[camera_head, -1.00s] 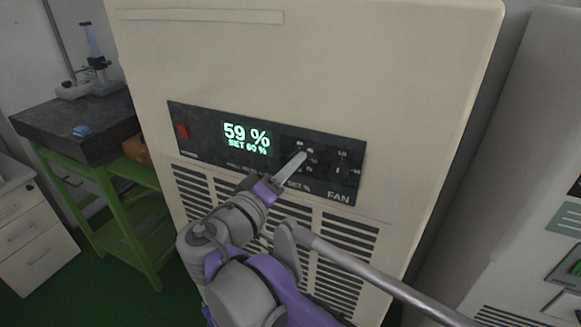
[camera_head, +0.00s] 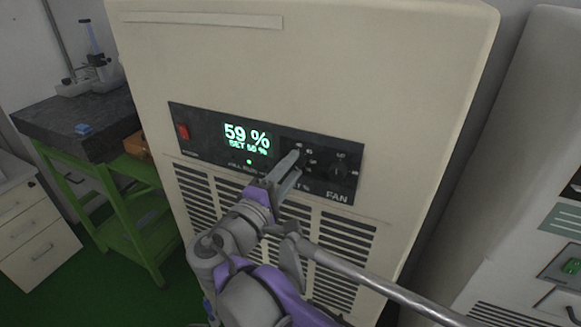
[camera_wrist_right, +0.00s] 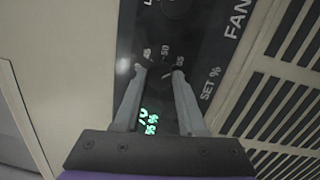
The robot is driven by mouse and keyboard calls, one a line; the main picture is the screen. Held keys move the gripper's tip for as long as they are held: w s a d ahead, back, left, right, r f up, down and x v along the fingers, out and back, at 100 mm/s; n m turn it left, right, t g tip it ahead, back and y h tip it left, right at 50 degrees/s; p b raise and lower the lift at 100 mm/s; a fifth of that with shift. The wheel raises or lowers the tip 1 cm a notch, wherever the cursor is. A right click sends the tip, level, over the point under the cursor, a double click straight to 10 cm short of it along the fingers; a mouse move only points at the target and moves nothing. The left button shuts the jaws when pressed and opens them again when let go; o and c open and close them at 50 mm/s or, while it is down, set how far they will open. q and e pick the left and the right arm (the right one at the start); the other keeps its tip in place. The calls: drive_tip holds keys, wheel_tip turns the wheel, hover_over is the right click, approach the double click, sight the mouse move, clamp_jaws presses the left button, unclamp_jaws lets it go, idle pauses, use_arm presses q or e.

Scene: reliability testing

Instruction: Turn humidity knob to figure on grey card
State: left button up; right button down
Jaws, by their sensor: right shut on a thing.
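The dark control panel (camera_head: 205,137) is on the front of a beige cabinet. Its green display (camera_head: 246,137) reads 59 % on top, with a smaller SET line that is blurred, perhaps 50 %. My right gripper (camera_head: 293,158) is shut on the humidity knob, above the SET % label. In the right wrist view the fingertips (camera_wrist_right: 162,73) straddle the dark knob (camera_wrist_right: 161,71), with dial numbers around it. The fingers hide most of the knob in the head view. I cannot make out a grey card. My left gripper is not in view.
The FAN knob (camera_head: 341,172) is just right of my gripper on the panel. Vent slats (camera_head: 345,235) lie below. A green-framed bench (camera_head: 62,125) stands left, and another pale machine (camera_head: 535,130) stands right across a narrow gap.

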drive_tip(key=shift+n, duration=0.5)
drive_tip(key=shift+c, duration=2.4)
unclamp_jaws()
drive_tip(key=shift+s, duration=0.1)
drive_tip(key=b+v, duration=0.1)
drive_tip(key=v, duration=0.9)
drive_tip(key=shift+s+a, duration=0.2)
drive_tip(key=shift+s, duration=0.1)
